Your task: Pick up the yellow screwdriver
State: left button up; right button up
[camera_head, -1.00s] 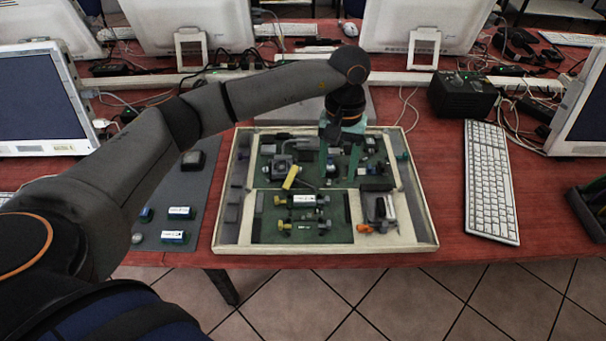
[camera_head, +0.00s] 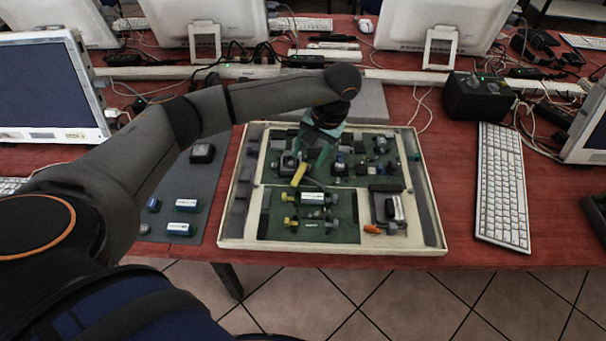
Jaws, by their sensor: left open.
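The yellow screwdriver (camera_head: 299,174) lies tilted near the middle of a shallow cream-rimmed tray (camera_head: 335,246), beside small dark parts. Only its yellow handle shows clearly; a shaft cannot be made out. My left gripper (camera_head: 308,158) reaches down over the tray from behind, with green fingers spread open. Its fingertips are just above and behind the handle in the picture. I cannot tell whether they touch it. My right gripper is out of view.
Several dark blocks and fittings crowd the tray around the handle. A grey mat (camera_head: 186,205) with small blue boxes lies at left. A white keyboard (camera_head: 501,185) is at right, and a black box (camera_head: 478,98) stands behind it. Monitors line the back.

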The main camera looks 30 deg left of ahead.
pick_arm(q)
jog(key=shift+x, duration=1.35)
jog(key=shift+d, duration=0.1)
grip_shut()
